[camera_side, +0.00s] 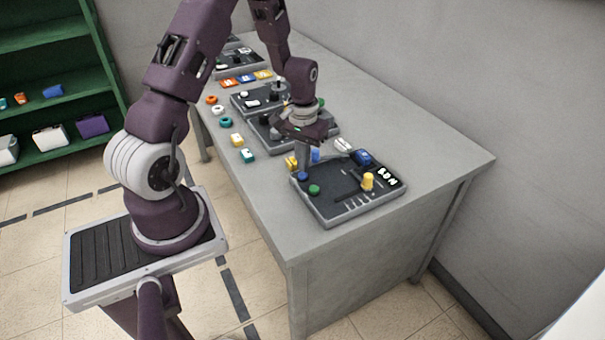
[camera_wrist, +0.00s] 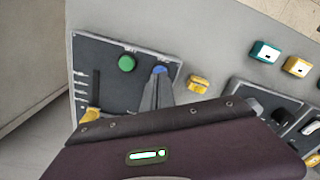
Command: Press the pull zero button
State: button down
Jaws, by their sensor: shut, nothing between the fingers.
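The near control panel (camera_side: 335,205) is a dark grey tray-like box on the table. It has a green button (camera_side: 314,189) and a blue button (camera_side: 303,176) at its left corner. My gripper (camera_side: 302,168) is shut and empty, pointing down at the blue button. In the wrist view, the fingertips (camera_wrist: 160,76) overlap the lower edge of the blue button (camera_wrist: 159,69); I cannot tell whether they touch it. The green button (camera_wrist: 127,63) stands clear, left of the fingers. Small white labels by the buttons are too small to read, so I cannot tell which one is pull zero.
The panel also carries a yellow knob (camera_side: 368,181) beside a slot and a blue part (camera_side: 363,157). Yellow (camera_side: 291,162), teal (camera_side: 248,156) and white (camera_side: 343,145) pieces lie nearby. More panels (camera_side: 262,97) stand farther back. The table's front right is clear.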

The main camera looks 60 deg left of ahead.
aim_at(303, 175)
jog(key=shift+f, duration=0.9)
dwell(0.3)
jog(key=shift+r, duration=3.2)
